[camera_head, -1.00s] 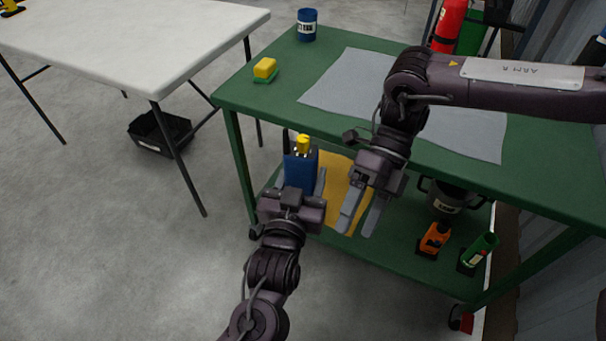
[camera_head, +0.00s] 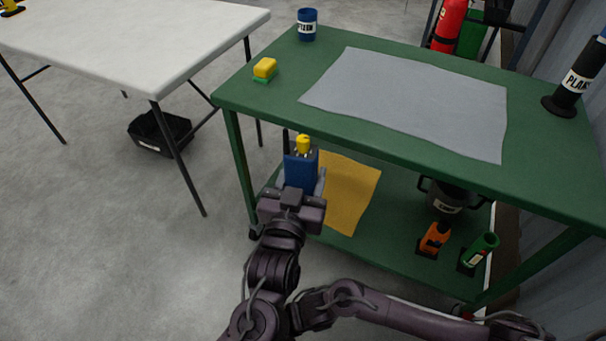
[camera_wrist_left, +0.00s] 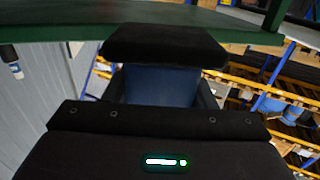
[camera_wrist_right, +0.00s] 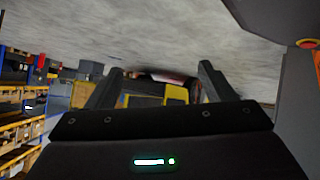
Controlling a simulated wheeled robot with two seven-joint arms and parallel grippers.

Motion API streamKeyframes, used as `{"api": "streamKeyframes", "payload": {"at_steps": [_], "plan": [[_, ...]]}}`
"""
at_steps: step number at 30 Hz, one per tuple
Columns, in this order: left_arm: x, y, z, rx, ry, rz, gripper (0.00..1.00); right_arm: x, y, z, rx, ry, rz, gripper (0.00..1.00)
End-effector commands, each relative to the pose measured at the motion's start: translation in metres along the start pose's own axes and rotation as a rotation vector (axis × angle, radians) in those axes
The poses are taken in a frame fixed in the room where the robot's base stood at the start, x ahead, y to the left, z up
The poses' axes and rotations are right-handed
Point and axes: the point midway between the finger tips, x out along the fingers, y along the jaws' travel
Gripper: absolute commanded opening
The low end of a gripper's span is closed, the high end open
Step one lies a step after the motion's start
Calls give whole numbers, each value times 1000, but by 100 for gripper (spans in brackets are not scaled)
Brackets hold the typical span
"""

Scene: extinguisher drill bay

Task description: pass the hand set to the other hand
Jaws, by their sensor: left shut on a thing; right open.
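The hand set (camera_head: 300,170) is a blue block with a yellow top and a dark upright antenna. It stands upright in the head view, in front of the green bench's left part. My left gripper (camera_head: 302,184) is shut on its lower body. In the left wrist view, the blue body (camera_wrist_left: 160,86) shows between the fingers, below a broad black block. My right gripper is out of sight in the head view; only its arm shows along the bottom. In the right wrist view, my right gripper (camera_wrist_right: 158,77) has its fingers apart, with no hand set visible between them.
The green bench (camera_head: 400,155) carries a grey cloth (camera_head: 415,100), a blue can (camera_head: 307,25), a yellow-green sponge (camera_head: 264,69) and a black cylinder (camera_head: 572,85). Its lower shelf holds a yellow cloth (camera_head: 350,190), a dark pot (camera_head: 446,198) and small tools. A white table (camera_head: 130,40) stands left.

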Motion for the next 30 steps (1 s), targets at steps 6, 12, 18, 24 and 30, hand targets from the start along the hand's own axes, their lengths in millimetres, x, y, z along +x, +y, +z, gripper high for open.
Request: {"api": "streamKeyframes", "payload": {"at_steps": [6, 12, 18, 24, 30], "plan": [[0, 0, -2, -1, 4, 0, 14, -44, 68, -36, 417, -171, 364, 76], [0, 0, -2, -1, 4, 0, 14, -137, 60, 16, 892, -401, 563, 76], [0, 0, -2, -1, 4, 0, 14, -204, 14, 51, 1220, -568, 636, 76], [0, 0, -2, -1, 4, 0, 14, -236, -18, 63, 1382, -653, 658, 76], [0, 0, -2, -1, 4, 0, 14, -243, -24, 65, 1415, -671, 663, 76]]}}
